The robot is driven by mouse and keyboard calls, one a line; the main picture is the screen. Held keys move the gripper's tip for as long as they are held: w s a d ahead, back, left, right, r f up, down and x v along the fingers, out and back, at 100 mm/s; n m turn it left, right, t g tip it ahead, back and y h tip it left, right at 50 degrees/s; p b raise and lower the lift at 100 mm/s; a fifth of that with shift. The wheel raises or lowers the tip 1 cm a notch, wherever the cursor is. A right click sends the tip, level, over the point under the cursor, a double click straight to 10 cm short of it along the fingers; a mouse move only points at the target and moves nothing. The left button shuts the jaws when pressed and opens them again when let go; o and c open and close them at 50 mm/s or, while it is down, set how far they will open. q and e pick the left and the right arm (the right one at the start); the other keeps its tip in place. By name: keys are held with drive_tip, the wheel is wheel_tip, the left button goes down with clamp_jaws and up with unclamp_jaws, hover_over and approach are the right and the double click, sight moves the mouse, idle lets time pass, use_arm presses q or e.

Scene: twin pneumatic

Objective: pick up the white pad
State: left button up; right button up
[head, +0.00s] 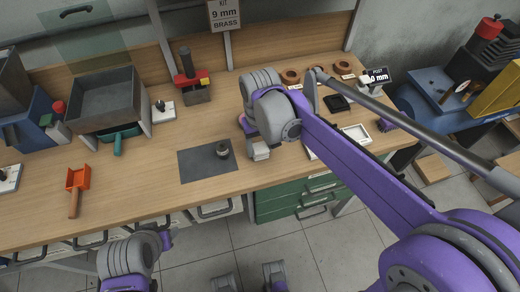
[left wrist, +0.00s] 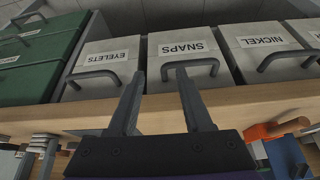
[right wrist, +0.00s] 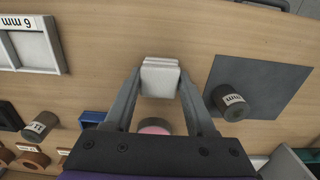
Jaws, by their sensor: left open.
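The white pad (head: 260,151) is a small pale block at the bench's middle, just right of the dark grey mat, partly hidden by my right arm. In the right wrist view the white pad (right wrist: 160,78) fills the space between the fingertips of my right gripper (right wrist: 160,82). One finger is at each side of it; I cannot tell whether they press on it, or whether it touches the bench. My left gripper (left wrist: 158,95) is open and empty, low in front of the bench drawers.
The grey mat (right wrist: 277,80) holds a dark cylinder (right wrist: 232,98) beside the pad. A white tray (right wrist: 35,48) lies on the other side. A pink-topped round thing (right wrist: 154,127) is partly hidden under my right gripper. An orange scoop (head: 78,180) lies left. Labelled drawers (left wrist: 185,55) face my left gripper.

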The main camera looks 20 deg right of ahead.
sight(260, 147)
drive_tip(key=c, duration=0.7)
drive_tip(key=shift+r, duration=0.1)
wheel_tip(260, 147, up, 10)
drive_tip(key=shift+f+p, duration=0.1)
drive_tip(key=shift+p, duration=0.5)
